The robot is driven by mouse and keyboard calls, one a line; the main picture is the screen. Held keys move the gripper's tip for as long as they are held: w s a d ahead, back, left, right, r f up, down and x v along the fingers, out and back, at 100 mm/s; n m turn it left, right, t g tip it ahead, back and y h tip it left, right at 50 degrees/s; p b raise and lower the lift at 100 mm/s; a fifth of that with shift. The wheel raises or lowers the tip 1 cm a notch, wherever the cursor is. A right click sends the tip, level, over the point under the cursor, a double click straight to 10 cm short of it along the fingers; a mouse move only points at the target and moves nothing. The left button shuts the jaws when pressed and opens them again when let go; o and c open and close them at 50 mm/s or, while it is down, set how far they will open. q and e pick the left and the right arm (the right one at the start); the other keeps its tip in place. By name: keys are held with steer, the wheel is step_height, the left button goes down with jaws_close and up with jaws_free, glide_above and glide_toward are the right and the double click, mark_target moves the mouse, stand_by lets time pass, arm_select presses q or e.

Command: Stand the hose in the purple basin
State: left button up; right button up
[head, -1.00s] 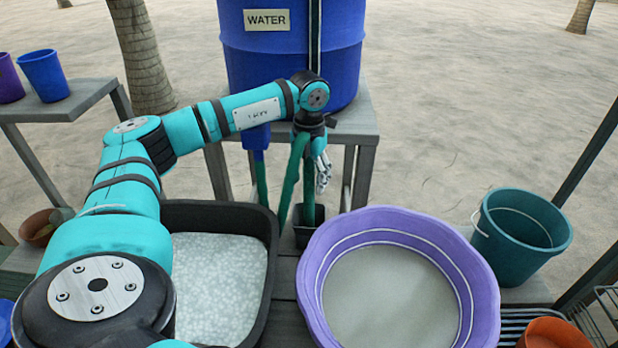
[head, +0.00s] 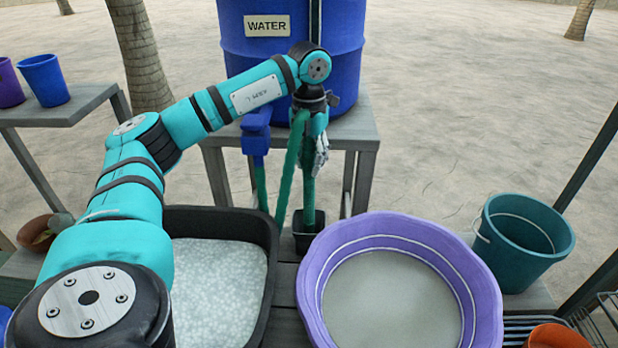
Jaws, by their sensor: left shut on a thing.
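The green hose (head: 289,165) hangs in front of the water barrel's stand, with one length slanting down and another running upright. The upright length's lower end is at a small black pot (head: 307,243); I cannot tell whether it is still inside. A blue piece (head: 256,138) with a green length below it is just left. My left gripper (head: 319,158) points down and is shut on the hose near its top; the arm partly hides the grip. The purple basin (head: 318,262) is in front and to the right, with a grey inside. My right gripper is not in view.
A black tray (head: 270,232) of pale pebbles lies left of the basin. A teal bucket (head: 523,242) stands to its right, near an orange pot (head: 555,337). The blue water barrel (head: 345,55) stands on a grey stand (head: 345,131) behind the gripper.

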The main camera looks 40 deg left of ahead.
mark_target(309, 147)
arm_select(q)
step_height(309, 147, up, 4)
steer(key=shift+r+p, duration=0.1)
steer(key=shift+p, duration=0.25)
step_height(309, 147, up, 10)
steer(key=p, duration=0.8)
steer(key=shift+f+p, duration=0.25)
steer(key=shift+p, duration=0.1)
